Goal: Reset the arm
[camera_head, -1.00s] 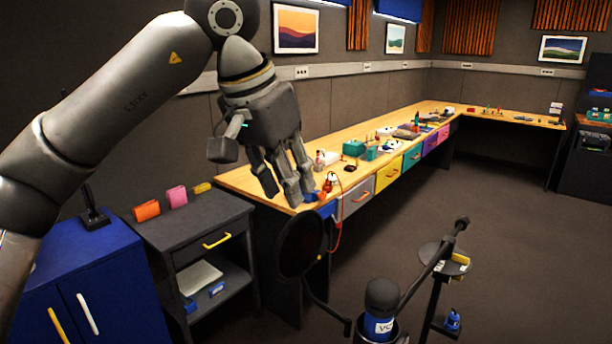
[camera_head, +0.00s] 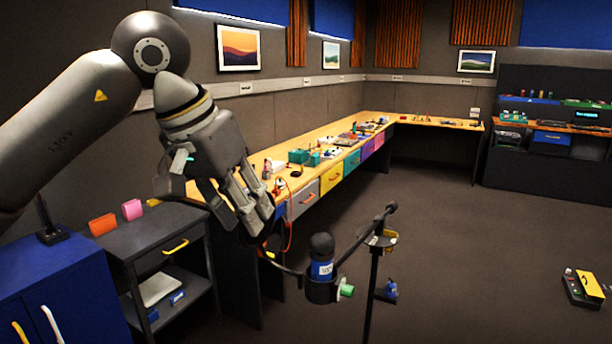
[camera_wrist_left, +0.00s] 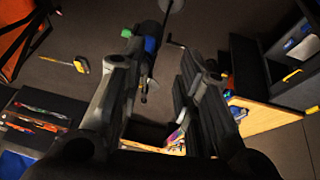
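My left gripper (camera_head: 257,218) hangs from the left arm at the left of the head view, fingers pointing down and to the right. It is in front of the near end of the long wooden workbench (camera_head: 342,133), apart from it as far as I can tell. In the left wrist view the gripper (camera_wrist_left: 160,75) has its fingers spread, with nothing held between them. My right gripper is in neither view. I cannot make out a trackball panel for certain.
A dark side cabinet (camera_head: 160,243) and a blue cabinet (camera_head: 70,295) stand at lower left. A dark console (camera_head: 545,160) is at the far right. A yellow-topped device (camera_head: 583,285) lies right on open floor.

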